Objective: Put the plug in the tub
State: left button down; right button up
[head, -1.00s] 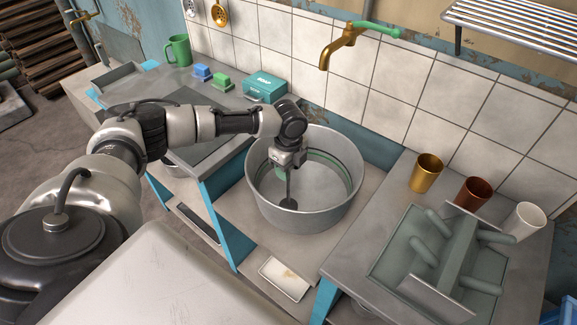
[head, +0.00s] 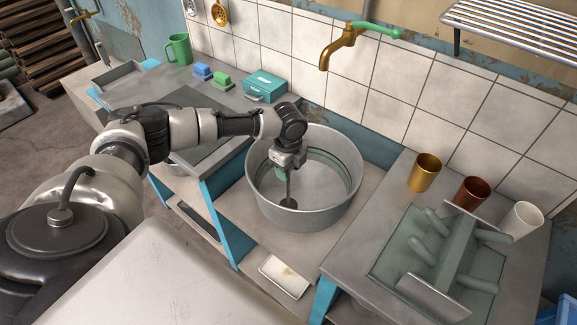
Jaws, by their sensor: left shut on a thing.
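The tub (head: 307,215) is a round grey metal basin with a green band inside, standing between two counters below the brass tap. My left gripper (head: 288,172) reaches in over the tub's near-left part, pointing down. It is shut on the plug (head: 289,203), a dark disc on a thin upright stem. The disc is inside the tub, low near its floor; I cannot tell whether it touches the floor. The gripper hides the top of the stem. My right gripper is not in view.
A brass tap with a green handle (head: 345,42) hangs above the tub. The right counter holds a dish rack (head: 440,262) and several cups. The left counter holds a green mug (head: 179,49), a teal box (head: 266,86) and brushes. A white tray (head: 285,277) lies in front of the tub.

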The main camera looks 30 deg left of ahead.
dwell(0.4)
pick_arm(q)
grip_release()
dwell(0.4)
jog(key=shift+r, duration=0.1)
jog(key=shift+r+p, duration=3.65)
jog(key=shift+p, duration=0.4)
